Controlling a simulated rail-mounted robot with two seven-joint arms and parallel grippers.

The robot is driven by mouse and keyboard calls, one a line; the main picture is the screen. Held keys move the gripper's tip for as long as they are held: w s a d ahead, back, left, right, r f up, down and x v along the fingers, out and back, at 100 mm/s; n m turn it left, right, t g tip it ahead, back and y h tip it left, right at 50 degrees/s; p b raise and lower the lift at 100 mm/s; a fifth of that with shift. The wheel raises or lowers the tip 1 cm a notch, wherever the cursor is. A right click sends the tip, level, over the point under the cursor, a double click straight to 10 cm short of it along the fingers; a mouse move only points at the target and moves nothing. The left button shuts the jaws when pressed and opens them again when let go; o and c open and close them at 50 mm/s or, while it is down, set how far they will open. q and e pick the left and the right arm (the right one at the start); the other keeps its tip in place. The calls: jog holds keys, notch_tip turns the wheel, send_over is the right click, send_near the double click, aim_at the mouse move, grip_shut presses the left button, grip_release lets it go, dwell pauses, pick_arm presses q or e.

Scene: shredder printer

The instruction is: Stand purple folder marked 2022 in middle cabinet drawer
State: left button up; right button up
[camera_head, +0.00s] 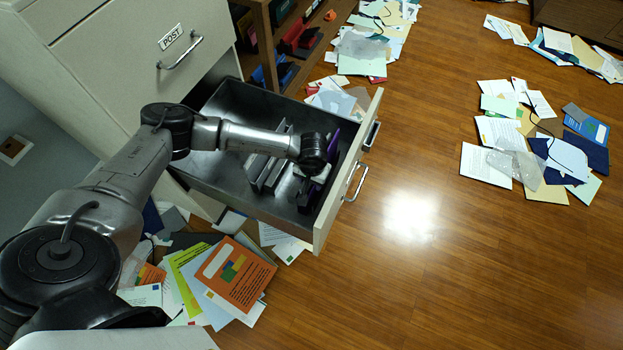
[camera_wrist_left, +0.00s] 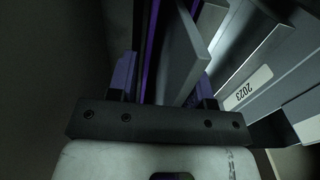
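The middle cabinet drawer (camera_head: 235,178) is pulled open, with several grey upright folders or dividers (camera_head: 268,165) inside. A purple folder (camera_head: 333,147) stands upright near the drawer's front panel. Its label is not visible, so I cannot read a year. My left gripper (camera_head: 312,182) is down in the drawer beside it. In the left wrist view the left gripper (camera_wrist_left: 163,82) has its fingers apart, with a purple-edged dark folder (camera_wrist_left: 149,50) and a grey slab (camera_wrist_left: 181,55) between them. I cannot tell whether the fingers touch them. My right gripper is not in view.
A grey folder labelled 2023 (camera_wrist_left: 247,88) stands close right of the gripper in the left wrist view. The closed POST drawer (camera_head: 140,60) is above. A shelf (camera_head: 268,45) stands behind.

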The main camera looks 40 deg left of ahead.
pick_arm(q)
jog(key=shift+o, duration=1.4)
jog(key=shift+r, duration=0.1)
notch_tip(320, 180, up, 14)
jog(key=p, duration=0.6)
jog(key=shift+d, duration=0.15)
jog(key=shift+f, duration=0.2)
